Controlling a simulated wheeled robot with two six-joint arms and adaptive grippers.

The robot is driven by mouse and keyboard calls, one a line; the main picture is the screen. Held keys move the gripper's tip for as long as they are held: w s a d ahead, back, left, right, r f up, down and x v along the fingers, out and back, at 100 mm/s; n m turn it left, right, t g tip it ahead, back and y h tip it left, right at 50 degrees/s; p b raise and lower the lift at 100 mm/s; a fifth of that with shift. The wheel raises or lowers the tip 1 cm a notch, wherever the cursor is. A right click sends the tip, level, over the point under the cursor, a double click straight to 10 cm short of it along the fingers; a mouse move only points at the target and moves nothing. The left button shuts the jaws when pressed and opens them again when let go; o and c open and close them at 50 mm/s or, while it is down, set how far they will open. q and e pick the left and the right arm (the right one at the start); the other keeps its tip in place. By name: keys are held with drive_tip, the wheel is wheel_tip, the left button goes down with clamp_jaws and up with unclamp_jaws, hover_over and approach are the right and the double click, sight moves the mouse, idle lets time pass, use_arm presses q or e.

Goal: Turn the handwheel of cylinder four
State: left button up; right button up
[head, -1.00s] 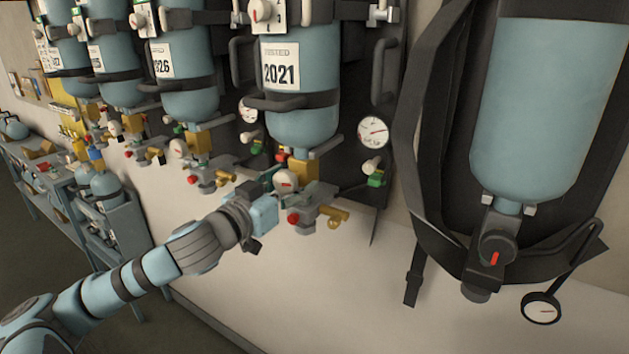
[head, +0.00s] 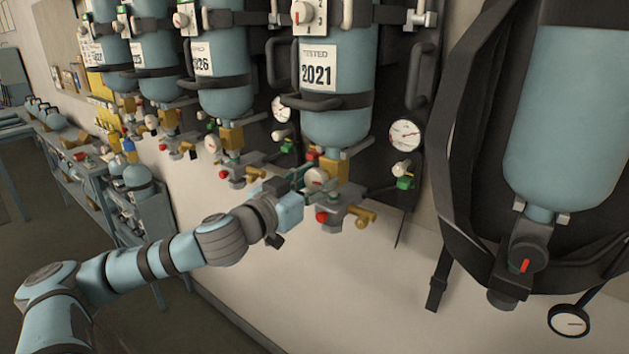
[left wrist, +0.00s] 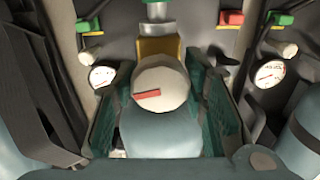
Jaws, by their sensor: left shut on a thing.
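The handwheel (head: 316,178) is a pale round knob with a red mark, below the blue cylinder (head: 336,125) labelled 2021, the nearest of the row on the wall rack. In the left wrist view the handwheel (left wrist: 160,84) sits between the two green fingers, and its red mark lies almost level. My left gripper (head: 306,181) is shut on this handwheel, coming from the left. The fingers partly hide the wheel in the head view. My right gripper is not in view.
Beside the wheel are a red knob (head: 321,217) and a brass outlet (head: 362,216). A pressure gauge (head: 405,133) hangs to the right. A harnessed cylinder (head: 565,120) stands far right. More racked cylinders (head: 225,85) are at left. The pale wall below is clear.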

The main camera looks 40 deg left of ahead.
use_arm(q)
drive_tip(key=shift+r, duration=0.1)
drive_tip(key=m+p, duration=0.2)
drive_tip(key=m, duration=0.3)
drive_tip(key=shift+a+r, duration=0.1)
drive_tip(key=m+p, duration=0.2)
drive_tip(key=m, duration=0.3)
drive_tip(key=shift+r+m, duration=0.1)
drive_tip(key=shift+m, duration=0.2)
drive_tip(key=m+p, duration=0.1)
drive_tip(key=m, duration=0.3)
drive_tip(key=shift+m, duration=0.3)
drive_tip(key=m+p, duration=0.1)
drive_tip(key=m, duration=0.3)
drive_tip(key=shift+m, duration=0.4)
drive_tip(key=o, duration=1.1)
drive_tip(key=shift+w, duration=0.15)
drive_tip(key=shift+o, duration=0.3)
